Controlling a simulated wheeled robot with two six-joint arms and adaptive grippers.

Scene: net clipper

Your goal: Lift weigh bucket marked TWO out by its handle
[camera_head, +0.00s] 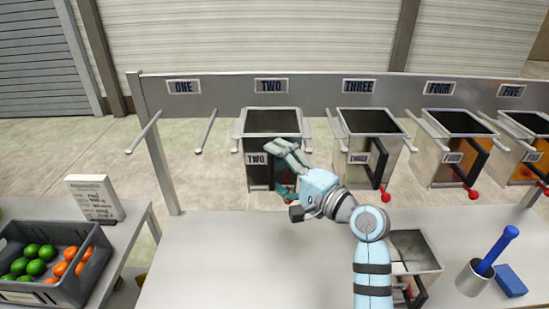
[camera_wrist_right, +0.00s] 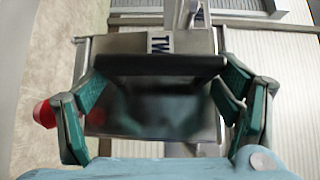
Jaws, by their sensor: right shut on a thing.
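The weigh bucket marked TWO (camera_head: 258,128) is a grey metal box with an open top. It sits between its two rails under the TWO sign (camera_head: 271,86), roughly level with the neighbouring bucket. My right gripper (camera_head: 283,165) is at its front face, shut on its black handle; the arm hides part of that front. In the right wrist view the black handle bar (camera_wrist_right: 160,65) lies between the green fingers, with the bucket's front (camera_wrist_right: 150,112) beyond and part of its label above. A red knob (camera_wrist_right: 45,113) shows at the left. My left gripper is not in view.
Slot ONE (camera_head: 184,87) has two bare rods. Buckets THREE (camera_head: 350,150), FOUR (camera_head: 440,160) and FIVE hang to the right. Another bucket (camera_head: 418,249) stands on the table behind my arm. A cup with a blue-handled tool (camera_head: 496,250) and a blue block (camera_head: 510,280) are at right.

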